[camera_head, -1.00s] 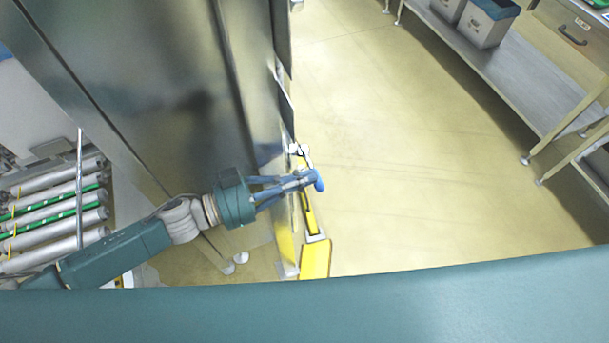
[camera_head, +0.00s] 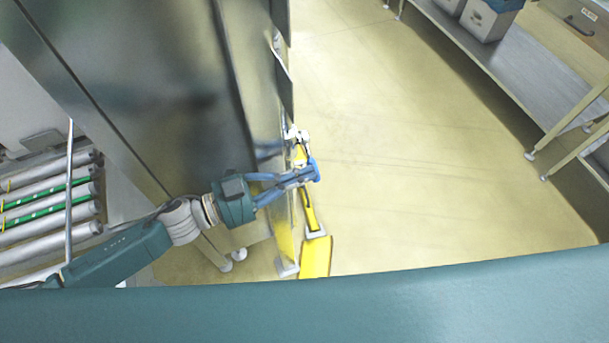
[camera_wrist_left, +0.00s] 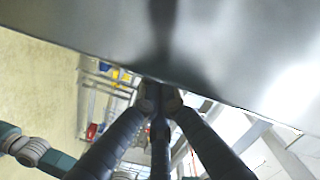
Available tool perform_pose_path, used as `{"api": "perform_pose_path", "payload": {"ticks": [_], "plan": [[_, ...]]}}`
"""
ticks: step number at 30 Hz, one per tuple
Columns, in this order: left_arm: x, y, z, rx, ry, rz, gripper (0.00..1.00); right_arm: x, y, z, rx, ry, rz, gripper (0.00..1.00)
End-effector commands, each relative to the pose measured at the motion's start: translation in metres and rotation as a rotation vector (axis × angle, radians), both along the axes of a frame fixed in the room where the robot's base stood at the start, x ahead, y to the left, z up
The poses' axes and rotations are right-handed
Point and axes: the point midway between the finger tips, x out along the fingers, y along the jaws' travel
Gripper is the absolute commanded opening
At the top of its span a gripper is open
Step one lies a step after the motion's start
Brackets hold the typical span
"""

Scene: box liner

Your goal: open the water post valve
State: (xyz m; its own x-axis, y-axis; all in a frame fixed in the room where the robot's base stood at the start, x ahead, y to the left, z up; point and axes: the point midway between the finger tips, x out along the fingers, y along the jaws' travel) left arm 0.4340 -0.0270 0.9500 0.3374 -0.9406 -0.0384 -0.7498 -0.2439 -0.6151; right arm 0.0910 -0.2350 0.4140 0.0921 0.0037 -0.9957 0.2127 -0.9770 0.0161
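My left gripper (camera_head: 300,176) reaches rightward across the side of a tall metal cabinet. Its fingers draw together towards their tips. A bright blue piece (camera_head: 314,170) shows right at the tips; I cannot tell whether it is the valve handle or part of the gripper, nor whether anything is gripped. A white fitting (camera_head: 296,135) with yellow parts stands just beyond the tips, beside the cabinet edge. In the left wrist view the dark fingers (camera_wrist_left: 160,100) come close together just below a shiny metal surface, which hides what lies past them. My right gripper is out of view.
The metal cabinet (camera_head: 150,80) stands close on the left. Yellow pieces (camera_head: 316,256) stand low along its right edge. Rollers (camera_head: 50,205) lie at far left. A shelf bench (camera_head: 490,60) with grey boxes is at upper right. The floor between is clear.

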Motion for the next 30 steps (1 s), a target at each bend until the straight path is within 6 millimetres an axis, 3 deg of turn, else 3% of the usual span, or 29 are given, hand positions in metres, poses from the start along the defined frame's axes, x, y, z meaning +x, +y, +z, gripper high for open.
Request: {"api": "perform_pose_path", "payload": {"ticks": [3,12,30], "plan": [[0.003,0.001,-0.011,0.029,-0.091,0.001,0.0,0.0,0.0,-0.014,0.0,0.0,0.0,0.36],[0.011,0.003,-0.021,0.085,-0.264,0.001,0.0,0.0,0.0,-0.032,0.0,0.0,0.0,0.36],[0.015,0.005,-0.023,0.112,-0.344,0.0,0.0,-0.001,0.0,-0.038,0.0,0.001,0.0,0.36]]}}
